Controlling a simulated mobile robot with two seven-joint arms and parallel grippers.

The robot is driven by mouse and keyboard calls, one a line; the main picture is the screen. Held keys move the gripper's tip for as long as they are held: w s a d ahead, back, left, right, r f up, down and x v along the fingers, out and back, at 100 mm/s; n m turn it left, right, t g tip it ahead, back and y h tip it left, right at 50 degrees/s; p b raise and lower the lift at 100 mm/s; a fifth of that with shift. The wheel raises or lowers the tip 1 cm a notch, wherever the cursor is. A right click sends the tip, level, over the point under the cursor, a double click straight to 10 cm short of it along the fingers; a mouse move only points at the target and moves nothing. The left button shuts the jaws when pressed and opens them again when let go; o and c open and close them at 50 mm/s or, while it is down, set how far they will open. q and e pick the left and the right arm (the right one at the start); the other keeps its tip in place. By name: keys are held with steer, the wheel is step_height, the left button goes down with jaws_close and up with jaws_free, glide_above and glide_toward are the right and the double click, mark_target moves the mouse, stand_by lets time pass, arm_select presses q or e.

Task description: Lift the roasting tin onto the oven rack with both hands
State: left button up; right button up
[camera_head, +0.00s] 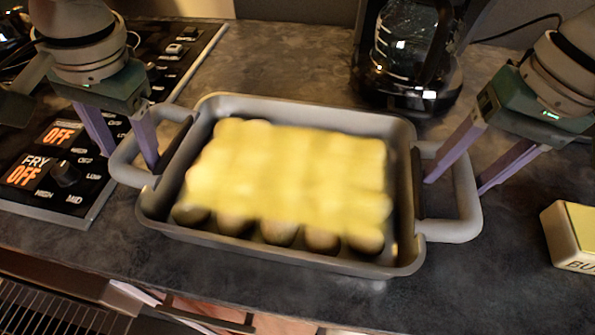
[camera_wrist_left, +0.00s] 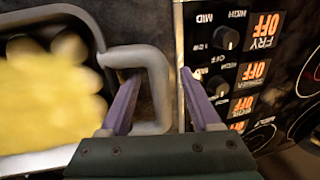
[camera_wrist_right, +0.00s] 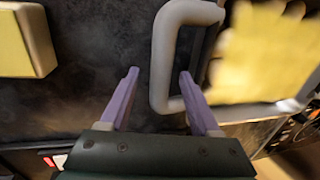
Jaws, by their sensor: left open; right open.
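The grey roasting tin (camera_head: 275,262), filled with yellow food over round pieces, stands on the dark counter. It has a loop handle at each end. My left gripper (camera_head: 128,162) is open at the left handle (camera_head: 125,172), with its fingers on either side of the bar; the left wrist view also shows the handle (camera_wrist_left: 155,90) between the fingers. My right gripper (camera_head: 455,185) is open at the right handle (camera_head: 466,200), fingers straddling its outer bar, as the right wrist view shows (camera_wrist_right: 160,75). The oven rack (camera_head: 40,310) shows at the lower left, below the counter edge.
A cooktop control panel (camera_head: 85,195) with knobs and lit OFF displays lies left of the tin. A coffee maker (camera_head: 408,70) stands behind the tin. A yellow and white butter box (camera_head: 575,238) sits at the right. Bare counter lies between box and tin.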

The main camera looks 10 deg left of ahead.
arm_select(q)
steer(key=shift+f, duration=0.2)
arm_select(e)
steer(key=shift+f, duration=0.2)
arm_select(q)
jaws_close()
arm_select(e)
jaws_close()
arm_select(q)
steer(key=shift+r, duration=0.15)
arm_select(e)
steer(key=shift+r, duration=0.15)
stand_by(0.7)
